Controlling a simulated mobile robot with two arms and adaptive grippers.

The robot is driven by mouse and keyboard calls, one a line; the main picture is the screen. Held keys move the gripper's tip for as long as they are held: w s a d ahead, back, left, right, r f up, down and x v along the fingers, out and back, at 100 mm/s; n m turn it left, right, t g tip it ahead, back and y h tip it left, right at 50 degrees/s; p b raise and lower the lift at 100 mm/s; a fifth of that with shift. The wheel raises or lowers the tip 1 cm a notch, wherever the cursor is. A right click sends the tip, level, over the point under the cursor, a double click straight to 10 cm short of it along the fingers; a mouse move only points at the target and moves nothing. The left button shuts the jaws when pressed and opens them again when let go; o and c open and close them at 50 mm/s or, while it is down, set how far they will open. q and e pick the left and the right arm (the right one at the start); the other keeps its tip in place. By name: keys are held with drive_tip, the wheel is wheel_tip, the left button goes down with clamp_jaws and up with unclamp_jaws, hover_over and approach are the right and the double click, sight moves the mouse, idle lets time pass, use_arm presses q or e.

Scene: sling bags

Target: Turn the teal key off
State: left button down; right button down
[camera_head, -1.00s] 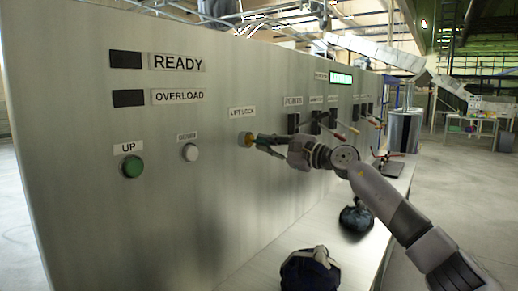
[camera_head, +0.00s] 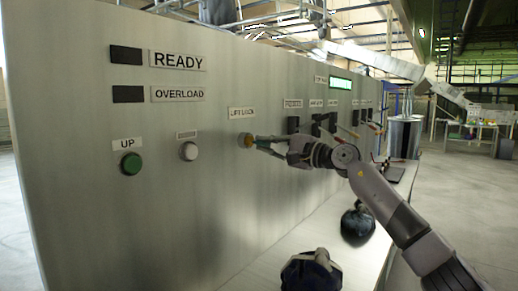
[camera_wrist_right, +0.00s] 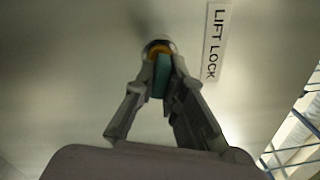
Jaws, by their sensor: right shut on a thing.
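The teal key (camera_wrist_right: 161,76) sits in a yellow-ringed lock (camera_wrist_right: 158,48) beside the LIFT LOCK label (camera_wrist_right: 215,42) in the right wrist view. In the head view the lock (camera_head: 245,139) is on the metal panel, below its label (camera_head: 242,113). My right gripper (camera_head: 268,143) reaches it from the right. In the wrist view my right gripper (camera_wrist_right: 163,72) has its fingers on both sides of the key and is shut on it. The fingers hide part of the key. My left gripper is not in view.
A green UP button (camera_head: 131,163) and a white button (camera_head: 189,151) are left of the lock. Several levers (camera_head: 331,122) line the panel to the right. Dark sling bags (camera_head: 311,271) (camera_head: 358,223) lie on the ledge (camera_head: 262,270) below.

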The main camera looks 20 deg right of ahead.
drive_tip(key=shift+n, duration=0.3)
drive_tip(key=shift+f+n+b, duration=0.15)
drive_tip(key=shift+n+b, duration=0.5)
drive_tip(key=shift+n, duration=0.45)
drive_tip(key=c, duration=2)
unclamp_jaws()
drive_tip(key=o, duration=0.4)
drive_tip(key=o, duration=0.7)
drive_tip(key=shift+c, duration=0.2)
drive_tip(key=shift+s, duration=0.1)
